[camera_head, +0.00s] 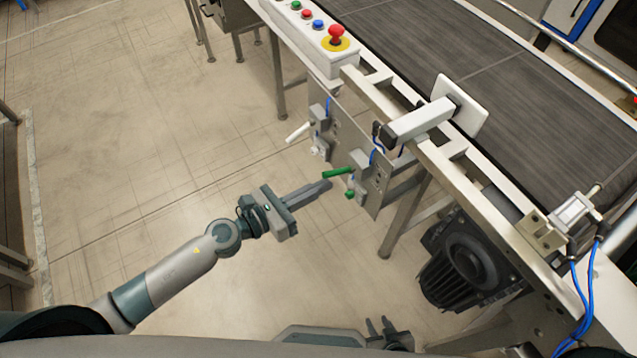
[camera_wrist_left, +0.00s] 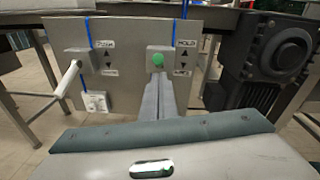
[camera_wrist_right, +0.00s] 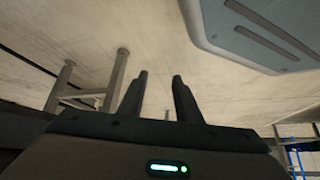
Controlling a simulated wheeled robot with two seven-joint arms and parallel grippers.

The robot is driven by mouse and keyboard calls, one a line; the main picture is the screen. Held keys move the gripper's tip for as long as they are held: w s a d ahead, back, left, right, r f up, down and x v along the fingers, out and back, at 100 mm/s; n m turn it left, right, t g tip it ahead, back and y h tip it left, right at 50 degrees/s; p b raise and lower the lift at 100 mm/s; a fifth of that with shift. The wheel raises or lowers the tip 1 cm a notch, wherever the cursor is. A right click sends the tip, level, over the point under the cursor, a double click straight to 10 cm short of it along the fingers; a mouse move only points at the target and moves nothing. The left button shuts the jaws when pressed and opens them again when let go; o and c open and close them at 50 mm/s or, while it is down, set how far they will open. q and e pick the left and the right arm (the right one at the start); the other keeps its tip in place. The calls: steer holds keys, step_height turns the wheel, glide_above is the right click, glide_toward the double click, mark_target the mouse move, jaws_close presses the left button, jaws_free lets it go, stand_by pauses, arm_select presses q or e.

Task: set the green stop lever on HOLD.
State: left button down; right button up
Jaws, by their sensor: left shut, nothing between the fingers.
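The green stop lever (camera_head: 338,172) sticks out from the grey panel under the conveyor. In the left wrist view its round end (camera_wrist_left: 156,59) faces me, left of the HOLD label (camera_wrist_left: 186,43) and a lower label that I cannot read. I cannot tell which setting it is on. My left gripper (camera_head: 327,185) is shut and empty, its tips close below the lever's end; I cannot tell whether they touch it. My right gripper (camera_head: 379,324) is low at the bottom of the head view, its fingers apart and empty in the right wrist view (camera_wrist_right: 160,80).
A smaller green part (camera_head: 349,193) sits below the green lever. A black motor (camera_head: 468,258) hangs to the right. A red emergency button (camera_head: 336,33) is on the box above. The floor to the left is clear.

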arm_select(q)
steer(key=r+p, duration=0.1)
steer(key=p, duration=0.2)
steer(key=shift+w+d+r, duration=0.1)
steer(key=shift+r, duration=0.1)
arm_select(e)
steer(key=s+d+f+g, duration=0.1)
steer(key=s+d+f, duration=0.1)
steer(key=s, duration=0.3)
steer(key=s+d+f+g+h, duration=0.1)
steer(key=s+d+g, duration=0.1)
steer(key=s, duration=0.4)
steer(key=shift+d+f, duration=0.35)
steer(key=shift+f, duration=0.1)
